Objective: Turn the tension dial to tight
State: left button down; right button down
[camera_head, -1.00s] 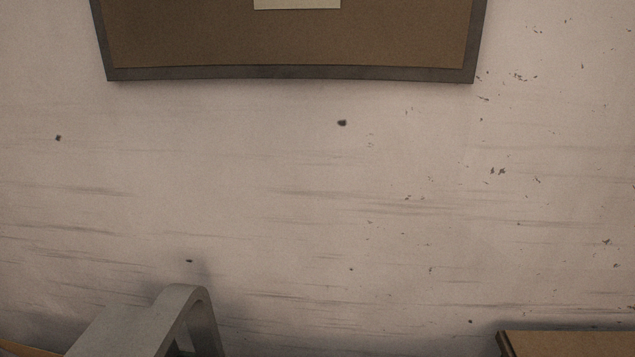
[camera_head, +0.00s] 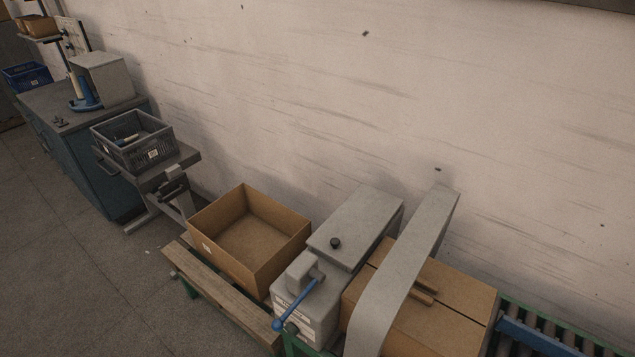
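I cannot make out a tension dial for certain. On the blue-sided bench (camera_head: 75,150) at the far left stands a grey box-shaped unit (camera_head: 103,78) with a blue base and upright post (camera_head: 84,92) beside it; these may be the cone winder, and any dial there is too small to tell. Nearer, a grey machine (camera_head: 358,222) carries a small round black knob (camera_head: 335,243) and a blue lever (camera_head: 296,302). Neither of my grippers shows.
An open cardboard box (camera_head: 219,250) sits on a wooden-edged stand (camera_head: 228,306). A dark crate (camera_head: 112,152) stands on a grey stand. A closed carton (camera_head: 448,310) lies under a grey arch (camera_head: 412,258), with a roller conveyor (camera_head: 547,338) at right. The floor (camera_head: 60,250) at left is clear.

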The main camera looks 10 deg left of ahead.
aim_at(291, 331)
jog(key=u, duration=0.45)
jog(key=k, duration=0.1)
jog(key=i+j+z, duration=0.25)
jog(key=j, duration=0.4)
jog(key=i+j+z, duration=0.25)
jog(key=j, duration=0.4)
jog(key=j+z, duration=0.25)
jog(key=j, duration=0.45)
jog(key=i+j+z, duration=0.1)
jog(key=j+z, duration=0.15)
jog(key=j, duration=0.5)
